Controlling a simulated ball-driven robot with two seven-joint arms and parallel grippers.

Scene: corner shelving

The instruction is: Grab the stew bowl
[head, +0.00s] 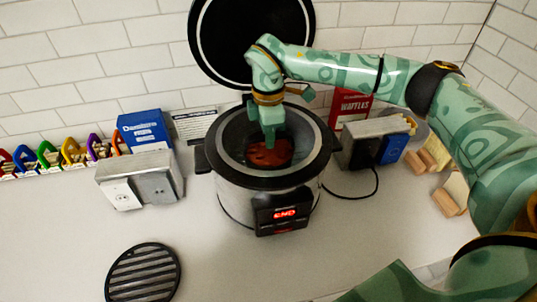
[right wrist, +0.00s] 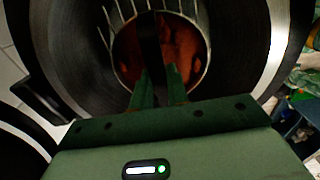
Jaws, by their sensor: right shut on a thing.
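The stew bowl (head: 284,154), with reddish-brown stew in it, is inside the open round cooker (head: 232,199). In the right wrist view the stew bowl (right wrist: 188,48) shows past my fingers, with thin pale ribs around it and a dark upright strip across its middle. My right gripper (head: 269,146) reaches down into the cooker from above. In the right wrist view its fingers (right wrist: 155,85) are shut at the dark strip, which looks like part of the bowl; the exact contact is hard to see. My left gripper is not in view.
The cooker's raised black lid (head: 222,45) stands behind my wrist. A grey toaster (head: 150,180) and blue box (head: 143,130) are left; another toaster (head: 362,145) and red waffle box (head: 350,107) are right. A black trivet (head: 143,274) lies front left. The front counter is mostly clear.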

